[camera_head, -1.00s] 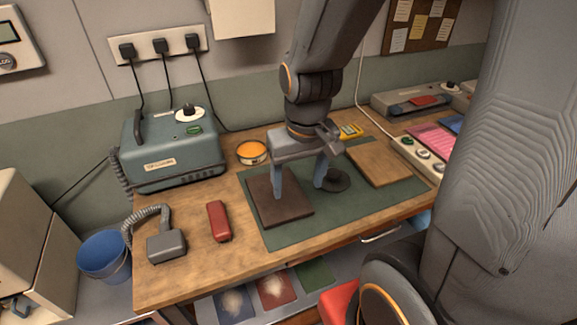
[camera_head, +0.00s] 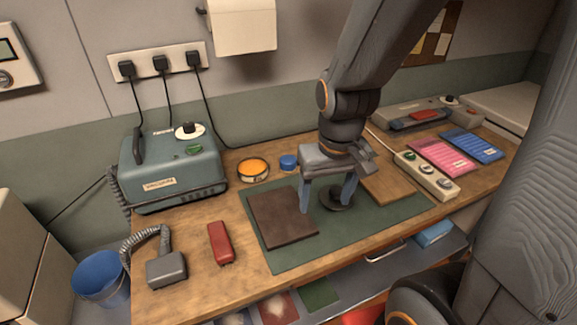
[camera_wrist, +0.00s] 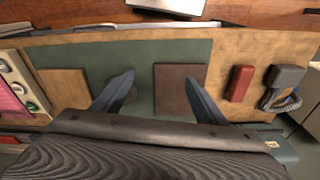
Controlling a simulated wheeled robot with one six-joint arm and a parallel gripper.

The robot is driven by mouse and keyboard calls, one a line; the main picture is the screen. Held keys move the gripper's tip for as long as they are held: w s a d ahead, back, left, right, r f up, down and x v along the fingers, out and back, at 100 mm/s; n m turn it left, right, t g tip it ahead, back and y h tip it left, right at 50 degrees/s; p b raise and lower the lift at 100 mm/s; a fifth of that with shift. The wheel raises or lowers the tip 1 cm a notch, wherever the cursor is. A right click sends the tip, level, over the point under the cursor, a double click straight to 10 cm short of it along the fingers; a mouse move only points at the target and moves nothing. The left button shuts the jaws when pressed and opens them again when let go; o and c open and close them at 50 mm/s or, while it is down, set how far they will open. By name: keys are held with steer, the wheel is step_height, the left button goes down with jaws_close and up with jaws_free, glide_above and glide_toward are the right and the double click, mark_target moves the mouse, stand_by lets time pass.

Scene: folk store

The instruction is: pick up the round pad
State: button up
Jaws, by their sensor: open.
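The round pad (camera_head: 333,200) is a small dark disc with a raised middle, lying on the green mat (camera_head: 290,258) in the head view. My gripper (camera_head: 325,208) is open and empty above the mat, pointing down. In the head view its right finger overlaps the pad and its left finger is just left of it, by the brown square board. Whether a finger touches the pad I cannot tell. In the wrist view my open gripper (camera_wrist: 160,74) spans the mat and the brown board's edge. There the pad is mostly hidden around the left finger.
The brown square board (camera_head: 283,219) lies left of my gripper and a wooden board (camera_head: 388,188) lies right. An orange-topped tin (camera_head: 252,170) and a blue lid (camera_head: 288,162) stand behind. A red block (camera_head: 220,243) and grey handset (camera_head: 166,268) lie at left. A switch strip (camera_head: 428,176) is at right.

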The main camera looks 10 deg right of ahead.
steer(key=shift+o, duration=0.6)
steer(key=n+t+y+p, duration=0.15)
steer(key=n+y, duration=0.25)
steer(key=n, duration=0.7)
glide_toward(288, 159)
steer(key=a+f, duration=0.1)
steer(key=f, duration=0.1)
steer(key=shift+w, duration=0.35)
steer(key=shift+w+f+p, duration=0.1)
steer(key=shift+f+p, duration=0.1)
steer(key=shift+p, duration=0.15)
steer(key=shift+p+x, duration=1.85)
steer(key=shift+x, duration=1.8)
steer(key=shift+d+f, duration=0.1)
steer(key=c, duration=1.3)
steer(key=shift+o, duration=0.2)
